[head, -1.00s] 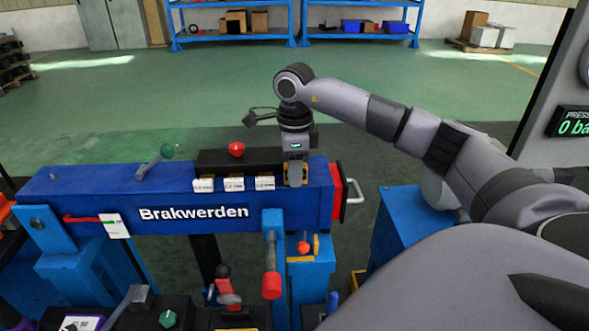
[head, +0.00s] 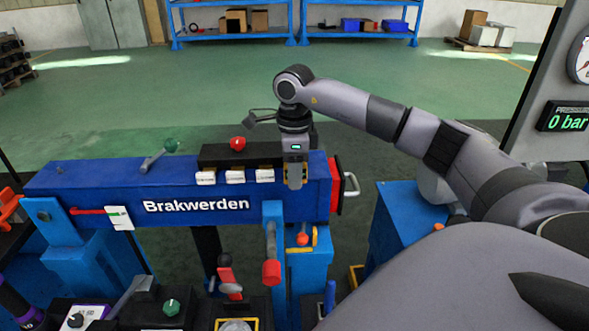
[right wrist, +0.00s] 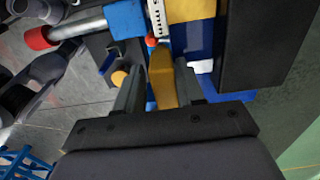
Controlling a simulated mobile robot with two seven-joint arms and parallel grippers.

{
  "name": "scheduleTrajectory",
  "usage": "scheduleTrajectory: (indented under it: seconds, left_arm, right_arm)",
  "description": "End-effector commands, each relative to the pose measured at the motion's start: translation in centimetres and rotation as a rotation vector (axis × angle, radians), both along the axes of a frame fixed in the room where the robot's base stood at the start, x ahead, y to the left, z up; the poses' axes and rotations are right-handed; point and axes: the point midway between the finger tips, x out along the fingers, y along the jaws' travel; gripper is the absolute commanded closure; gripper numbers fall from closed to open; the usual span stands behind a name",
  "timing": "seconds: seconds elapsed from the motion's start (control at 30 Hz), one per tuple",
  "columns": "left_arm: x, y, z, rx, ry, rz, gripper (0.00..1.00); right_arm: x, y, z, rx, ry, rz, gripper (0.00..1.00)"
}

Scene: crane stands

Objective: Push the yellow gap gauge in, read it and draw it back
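A yellow strip, which looks like the gap gauge (right wrist: 163,80), runs between the two fingers of my right gripper (right wrist: 160,72) in the right wrist view. The fingers are on either side of it, with a narrow blue gap showing at the left one, so they look open around it. In the head view my right gripper (head: 295,182) points down at the right end of the blue beam (head: 110,185) marked Brakwerden, right of three white labels (head: 235,177). Part of the gauge is hidden there by the gripper. The label text is too small to read. My left gripper is not in view.
A red end plate with a grey handle (head: 351,185) is right of the gripper. A red-tipped grey lever (head: 271,270) hangs in front of the beam. A display (head: 568,117) reads 0 bar.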

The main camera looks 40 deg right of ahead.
Motion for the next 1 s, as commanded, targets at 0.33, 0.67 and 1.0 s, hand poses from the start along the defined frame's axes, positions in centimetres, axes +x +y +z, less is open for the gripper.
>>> scheduleTrajectory:
  seconds: [0.33,0.67,1.0]
  left_arm:
    - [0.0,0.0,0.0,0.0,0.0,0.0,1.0]
    - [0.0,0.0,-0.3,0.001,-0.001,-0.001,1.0]
    - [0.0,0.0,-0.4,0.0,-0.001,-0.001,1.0]
  right_arm:
    - [0.0,0.0,0.0,0.0,0.0,0.001,0.66]
    - [0.2,0.0,4.0,0.0,-0.006,0.001,0.66]
    - [0.1,-0.1,7.1,0.0,-0.001,0.0,0.66]
